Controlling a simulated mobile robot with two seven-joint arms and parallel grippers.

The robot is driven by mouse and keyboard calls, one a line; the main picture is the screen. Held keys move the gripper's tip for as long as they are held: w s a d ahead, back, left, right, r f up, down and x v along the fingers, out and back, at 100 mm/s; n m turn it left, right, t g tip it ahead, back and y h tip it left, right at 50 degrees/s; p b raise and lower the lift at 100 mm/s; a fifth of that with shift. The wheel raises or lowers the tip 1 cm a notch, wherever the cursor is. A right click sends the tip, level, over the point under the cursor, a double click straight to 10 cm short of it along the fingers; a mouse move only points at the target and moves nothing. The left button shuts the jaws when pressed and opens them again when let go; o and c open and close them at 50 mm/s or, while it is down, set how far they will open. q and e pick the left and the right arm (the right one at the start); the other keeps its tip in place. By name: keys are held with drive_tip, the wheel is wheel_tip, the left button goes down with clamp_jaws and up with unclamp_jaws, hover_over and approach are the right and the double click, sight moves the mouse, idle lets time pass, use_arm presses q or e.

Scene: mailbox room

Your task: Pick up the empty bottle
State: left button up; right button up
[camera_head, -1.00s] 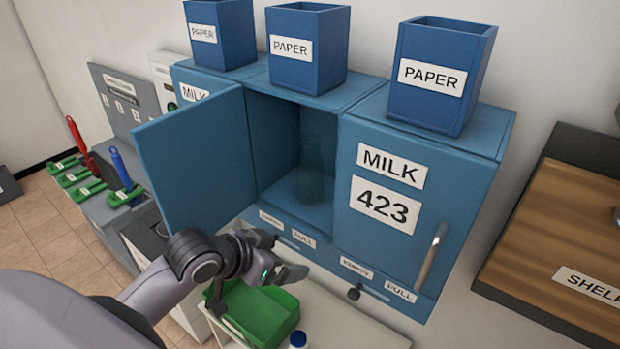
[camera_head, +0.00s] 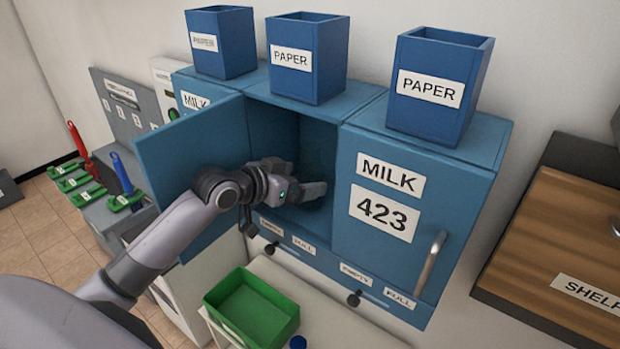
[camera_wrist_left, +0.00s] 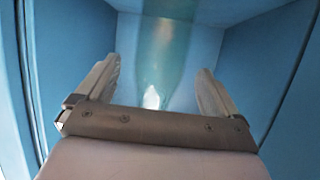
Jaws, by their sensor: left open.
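The empty bottle (camera_wrist_left: 168,55) is a see-through greenish bottle inside the open blue milk compartment (camera_head: 270,130). In the left wrist view it stands ahead, between the lines of my two fingers, with a bright spot near its lower part. I cannot tell whether it is within the fingertips' reach. In the head view my gripper hides most or all of it. My left gripper (camera_head: 312,192) is at the mouth of the compartment, pointing in. It also shows in the left wrist view (camera_wrist_left: 159,68), open, with nothing between its fingers. My right gripper is not in view.
The open blue door (camera_head: 195,165) stands left of my left gripper. The closed milk 423 box (camera_head: 390,260) is on the right. Paper bins (camera_head: 308,60) stand on top. A green tray (camera_head: 240,310) and a blue cap (camera_head: 298,342) are below.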

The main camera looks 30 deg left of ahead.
use_arm(q)
drive_tip(key=shift+x, duration=0.9)
drive_tip(key=c, duration=1.3)
drive_tip(key=shift+r, duration=0.1)
drive_tip(key=shift+r, duration=0.1)
